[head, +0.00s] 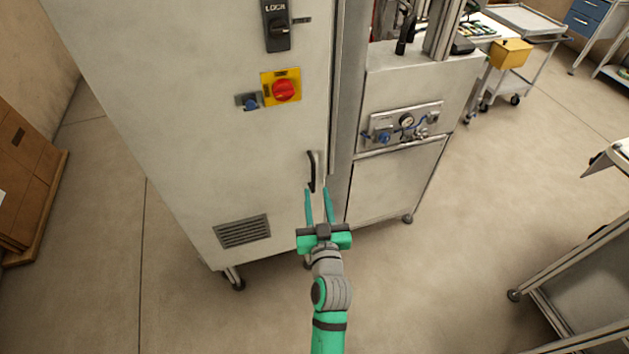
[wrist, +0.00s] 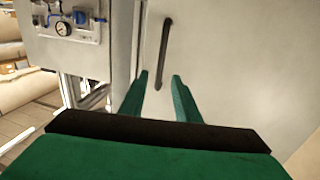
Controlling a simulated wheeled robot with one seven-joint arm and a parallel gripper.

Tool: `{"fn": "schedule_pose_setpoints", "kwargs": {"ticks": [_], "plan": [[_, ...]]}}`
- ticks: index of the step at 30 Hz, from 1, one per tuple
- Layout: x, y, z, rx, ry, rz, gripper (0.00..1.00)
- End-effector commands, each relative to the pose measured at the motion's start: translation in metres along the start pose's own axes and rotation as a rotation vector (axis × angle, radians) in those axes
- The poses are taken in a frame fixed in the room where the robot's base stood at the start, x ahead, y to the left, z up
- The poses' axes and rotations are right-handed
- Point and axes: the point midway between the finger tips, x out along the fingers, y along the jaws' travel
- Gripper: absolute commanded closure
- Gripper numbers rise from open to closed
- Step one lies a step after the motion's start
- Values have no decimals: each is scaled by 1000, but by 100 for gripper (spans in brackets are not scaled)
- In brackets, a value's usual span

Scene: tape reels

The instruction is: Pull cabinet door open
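The tall off-white cabinet door (head: 200,130) is flush with its frame and looks closed. Its black vertical bar handle (head: 312,171) is near the door's right edge; it also shows in the wrist view (wrist: 164,55). My green gripper (head: 318,190) is just below the handle in the head view, fingers pointing at the door. In the wrist view my gripper (wrist: 159,78) has its two fingers apart with nothing between them, and the handle lies beyond the tips. I cannot tell the exact gap to the handle.
A red knob on a yellow plate (head: 282,89) and a black lock handle (head: 276,26) are higher on the door. A machine with a gauge panel (head: 402,124) stands close on the right. A cart (head: 580,285) is at lower right.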

Motion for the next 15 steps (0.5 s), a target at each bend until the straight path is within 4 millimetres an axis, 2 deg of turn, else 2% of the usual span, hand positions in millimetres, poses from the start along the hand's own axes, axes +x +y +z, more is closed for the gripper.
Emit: {"fn": "schedule_pose_setpoints", "kwargs": {"ticks": [6, 15], "plan": [[36, 0, -1, 0, 2, -1, 71], [60, 0, -1, -1, 1, 0, 71]]}}
